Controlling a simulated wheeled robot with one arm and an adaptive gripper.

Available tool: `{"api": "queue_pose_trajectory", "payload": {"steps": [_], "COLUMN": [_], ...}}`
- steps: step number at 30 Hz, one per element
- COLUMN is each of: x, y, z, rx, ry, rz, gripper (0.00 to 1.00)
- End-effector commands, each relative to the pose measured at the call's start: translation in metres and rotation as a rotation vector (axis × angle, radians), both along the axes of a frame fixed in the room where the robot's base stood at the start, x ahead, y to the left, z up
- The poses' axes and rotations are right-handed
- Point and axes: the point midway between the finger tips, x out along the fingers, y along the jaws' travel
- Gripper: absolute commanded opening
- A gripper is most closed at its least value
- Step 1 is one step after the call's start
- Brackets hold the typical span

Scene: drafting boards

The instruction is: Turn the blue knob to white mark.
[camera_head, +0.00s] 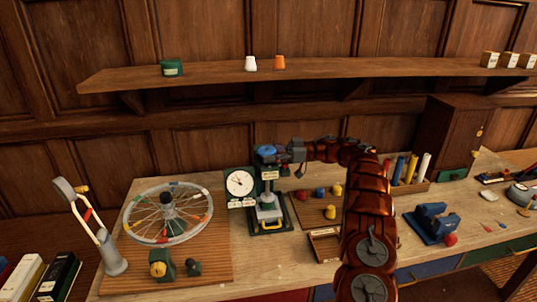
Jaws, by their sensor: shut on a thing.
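The blue knob (265,150) sits on top of a small press-like device (268,200) with a green base near the middle of the table. My gripper (277,153) reaches in from the right at the height of the knob and is shut on it. The fingertips are small and partly hidden against the device. A white-faced dial (240,183) in a dark green housing stands just left of the press. The white mark is too small to make out here.
A wheel with colored segments (168,212) lies to the left on a slatted board. Several colored knobs (320,193) sit right of the press. My arm crosses the table's front. A blue fixture (432,224) stands farther right. A shelf (330,71) runs above.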

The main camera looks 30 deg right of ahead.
Motion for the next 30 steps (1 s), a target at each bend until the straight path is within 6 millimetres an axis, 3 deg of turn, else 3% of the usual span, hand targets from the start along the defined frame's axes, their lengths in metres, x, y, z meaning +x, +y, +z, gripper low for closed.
{"api": "queue_pose_trajectory", "payload": {"steps": [3,4,11,23,30], "x": [0.0,0.0,0.0,0.0,0.0], "y": [0.001,0.001,0.0,0.0,0.0], "z": [0.001,0.001,0.001,0.005,0.038], "rx": [0.0,0.0,0.0,-0.001,-0.003], "ry": [-0.001,-0.001,-0.001,-0.002,-0.003], "rz": [0.001,0.001,0.0,0.0,0.001], "gripper": [0.29,0.65,0.89,0.89,0.89]}}
